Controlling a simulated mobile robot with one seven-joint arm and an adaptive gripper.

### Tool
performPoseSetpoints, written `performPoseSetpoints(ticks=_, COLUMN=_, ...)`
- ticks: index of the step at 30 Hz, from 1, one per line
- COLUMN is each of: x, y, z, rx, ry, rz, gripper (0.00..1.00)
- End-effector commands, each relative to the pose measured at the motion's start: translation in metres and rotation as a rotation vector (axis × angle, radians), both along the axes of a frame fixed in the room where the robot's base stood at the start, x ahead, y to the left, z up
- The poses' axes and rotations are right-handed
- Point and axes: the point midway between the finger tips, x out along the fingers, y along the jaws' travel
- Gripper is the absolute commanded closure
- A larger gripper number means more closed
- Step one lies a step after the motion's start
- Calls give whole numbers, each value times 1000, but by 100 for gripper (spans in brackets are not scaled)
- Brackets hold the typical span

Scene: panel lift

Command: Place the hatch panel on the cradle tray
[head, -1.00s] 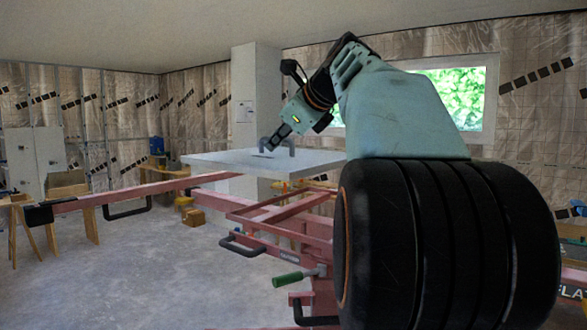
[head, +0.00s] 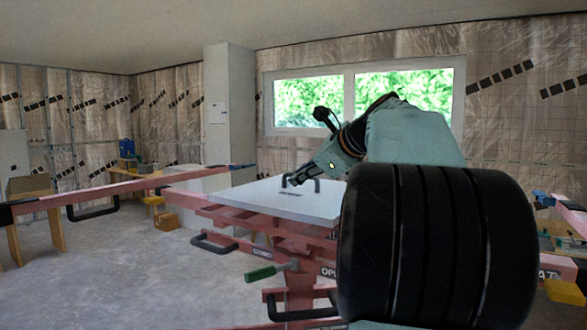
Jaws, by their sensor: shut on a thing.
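The hatch panel (head: 290,203) is a flat pale-grey square plate with a dark U-shaped handle (head: 317,185) on top. My gripper (head: 292,180) is shut on the handle, coming down at a slant from the upper right. The panel is about level and lies over the red frame of the panel lift, very close above it or touching; I cannot tell which. The cradle tray (head: 218,217) appears to be the red framework under the panel, and the panel hides most of it. My own arm hides the panel's right end.
Red lift arms (head: 130,186) reach out to the left, with black hooks (head: 95,212). A green-handled crank (head: 262,273) and a black grip (head: 213,243) stick out at the front. A wooden sawhorse (head: 35,235) stands at the left. The concrete floor at the left front is clear.

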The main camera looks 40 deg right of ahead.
Motion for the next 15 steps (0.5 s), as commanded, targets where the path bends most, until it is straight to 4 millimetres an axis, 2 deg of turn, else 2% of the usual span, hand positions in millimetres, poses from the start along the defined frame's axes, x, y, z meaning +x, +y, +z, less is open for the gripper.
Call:
performPoseSetpoints(ticks=5, x=1, y=2, z=-15, rx=-1, ry=-6, rz=0, gripper=100)
performPoseSetpoints(ticks=12, x=1, y=2, z=-17, rx=-2, ry=-6, rz=1, gripper=100)
performPoseSetpoints(ticks=13, x=1, y=2, z=-21, rx=2, ry=0, rz=2, gripper=92)
performPoseSetpoints(ticks=15, x=1, y=2, z=-21, rx=2, ry=0, rz=2, gripper=84)
